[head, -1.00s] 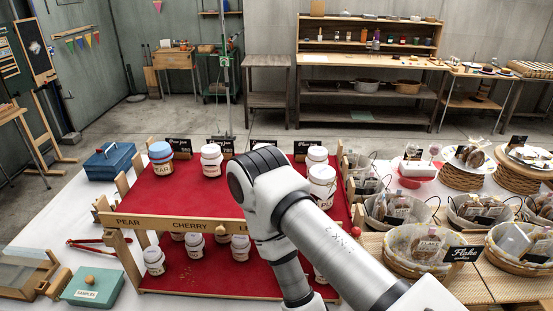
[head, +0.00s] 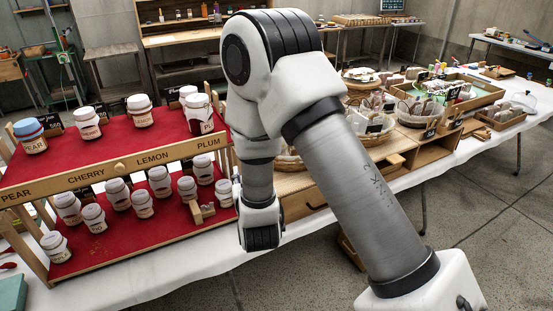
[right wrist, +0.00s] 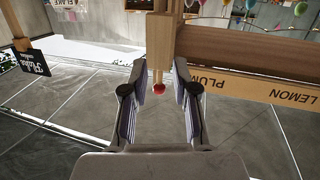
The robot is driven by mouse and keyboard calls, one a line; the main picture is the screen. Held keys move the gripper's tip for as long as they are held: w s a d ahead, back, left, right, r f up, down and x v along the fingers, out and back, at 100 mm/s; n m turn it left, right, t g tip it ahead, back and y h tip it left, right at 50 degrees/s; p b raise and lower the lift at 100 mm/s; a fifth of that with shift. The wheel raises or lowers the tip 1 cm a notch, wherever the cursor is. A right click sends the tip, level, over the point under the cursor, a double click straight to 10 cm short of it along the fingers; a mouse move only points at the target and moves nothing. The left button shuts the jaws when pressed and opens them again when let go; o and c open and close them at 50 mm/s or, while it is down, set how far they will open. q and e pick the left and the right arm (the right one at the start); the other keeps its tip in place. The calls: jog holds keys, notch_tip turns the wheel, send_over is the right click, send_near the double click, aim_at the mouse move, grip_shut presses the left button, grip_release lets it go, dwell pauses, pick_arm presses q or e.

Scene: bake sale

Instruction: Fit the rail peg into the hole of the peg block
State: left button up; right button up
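My right gripper (right wrist: 159,92) is open in the right wrist view, its two dark padded fingers apart. A wooden post or peg with a red tip (right wrist: 159,88) reaches between the fingers, with gaps on both sides; I cannot tell whether this is the rail peg. It stands at the end of the labelled wooden rail (right wrist: 250,87), which appears upside down there. In the head view the rail (head: 120,167) runs along the red display. A small wooden block (head: 203,213), possibly the peg block, is on the lower red shelf. My right arm hides the right gripper there. My left gripper is not in view.
White-lidded jars (head: 139,109) stand on the upper shelf, and several more crowd the lower shelf around the small block. Baskets (head: 415,113) and trays fill the table behind my right arm. Open floor (head: 480,200) lies at the right.

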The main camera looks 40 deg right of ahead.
notch_tip(320, 180, up, 5)
jog(key=m+t+h+b, duration=0.1)
jog(key=p+x, duration=0.1)
jog(key=x, duration=0.1)
jog(key=r+x, duration=0.1)
jog(key=x, duration=0.2)
jog(key=p+x, duration=0.1)
jog(key=x, duration=0.2)
jog(key=shift+w+a+r+p, duration=0.1)
jog(key=shift+r+p, duration=0.1)
jog(key=shift+p, duration=0.1)
jog(key=shift+w+f, duration=0.2)
jog(key=shift+w, duration=0.05)
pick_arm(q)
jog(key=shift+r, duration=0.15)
pick_arm(e)
jog(key=shift+s+r, duration=0.1)
jog(key=shift+s, duration=0.05)
jog(key=c, duration=0.4)
